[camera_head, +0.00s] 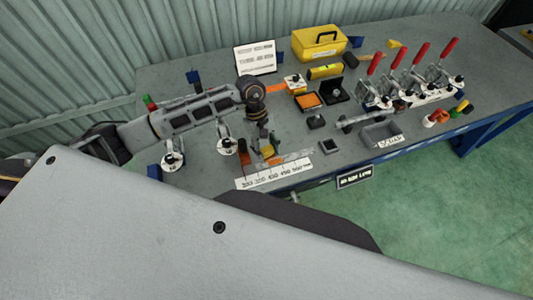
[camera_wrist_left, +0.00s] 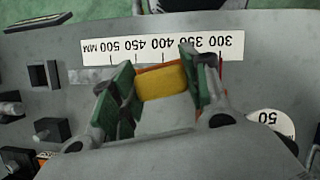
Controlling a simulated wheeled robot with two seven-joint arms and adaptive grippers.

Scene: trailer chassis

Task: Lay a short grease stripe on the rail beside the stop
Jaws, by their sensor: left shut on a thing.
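My left gripper (camera_head: 265,146) reaches down over the front of the bench, just behind a white millimetre scale (camera_head: 275,172). In the left wrist view, its green-padded fingers (camera_wrist_left: 160,88) are shut on a small yellow block (camera_wrist_left: 162,82), with an orange-red edge showing behind it. The scale also shows there (camera_wrist_left: 150,48), beyond the block. A pale grey strip (camera_head: 296,157), perhaps the rail, lies by the scale. I cannot tell whether the block touches it. I cannot make out the stop or any grease stripe. My right gripper is not in view.
Red-handled toggle clamps (camera_head: 420,54) stand at the right of the bench. A yellow case (camera_head: 318,42) and a white sign (camera_head: 255,58) stand at the back.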

